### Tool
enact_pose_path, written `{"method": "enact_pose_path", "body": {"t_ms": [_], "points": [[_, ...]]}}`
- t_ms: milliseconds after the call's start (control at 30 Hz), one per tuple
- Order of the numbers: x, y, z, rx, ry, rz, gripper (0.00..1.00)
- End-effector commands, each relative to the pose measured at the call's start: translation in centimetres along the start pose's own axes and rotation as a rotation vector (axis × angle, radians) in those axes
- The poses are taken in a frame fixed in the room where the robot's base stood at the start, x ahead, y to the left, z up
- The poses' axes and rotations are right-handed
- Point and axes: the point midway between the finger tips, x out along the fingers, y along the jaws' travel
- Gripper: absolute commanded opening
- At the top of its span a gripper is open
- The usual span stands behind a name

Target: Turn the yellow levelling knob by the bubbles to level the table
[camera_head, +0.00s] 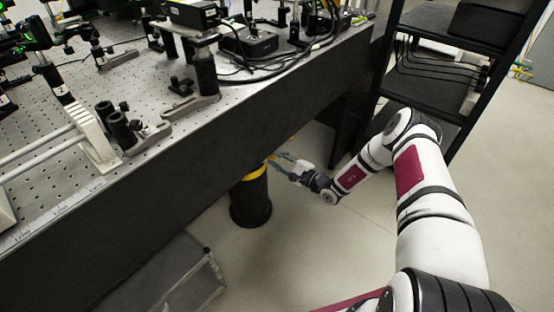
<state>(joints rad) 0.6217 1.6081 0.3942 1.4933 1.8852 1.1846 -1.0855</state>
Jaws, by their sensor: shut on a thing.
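The yellow levelling knob (256,174) shows as a yellow band near the top of the black leg (250,205), under the front edge of the optical table (175,130). My gripper (272,163) reaches in from the right, below the tabletop, with its fingers at the right side of the yellow band. It is shut on the knob, though the contact is small and partly hidden in this view. I cannot make out the bubbles.
Optics mounts (200,75), cables and black boxes (248,40) crowd the tabletop. A black shelf rack (440,65) stands at the right. A clear-sided box (185,280) sits on the floor left of the leg. Floor to the right of the leg is open.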

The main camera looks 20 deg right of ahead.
Motion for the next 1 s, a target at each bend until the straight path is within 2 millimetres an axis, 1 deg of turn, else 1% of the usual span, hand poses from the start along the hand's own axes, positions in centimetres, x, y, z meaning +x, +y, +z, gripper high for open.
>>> {"method": "enact_pose_path", "body": {"t_ms": [100,133,167,200,500,633,767,1000], "points": [[-0.1,0.1,-0.1,0.001,0.002,0.002,0.0],[-0.1,0.1,-0.1,0.001,0.002,0.002,0.31],[-0.1,0.1,-0.1,0.001,0.002,0.002,0.38],[-0.1,0.1,-0.1,0.001,0.002,0.002,0.47],[-0.1,0.0,0.0,0.001,0.001,0.001,0.47],[-0.9,0.0,-0.1,0.002,0.003,0.0,0.47],[-2.8,-0.1,-0.1,0.003,0.004,-0.001,0.47],[-7.8,0.0,-0.1,0.003,0.004,0.0,0.47]]}}
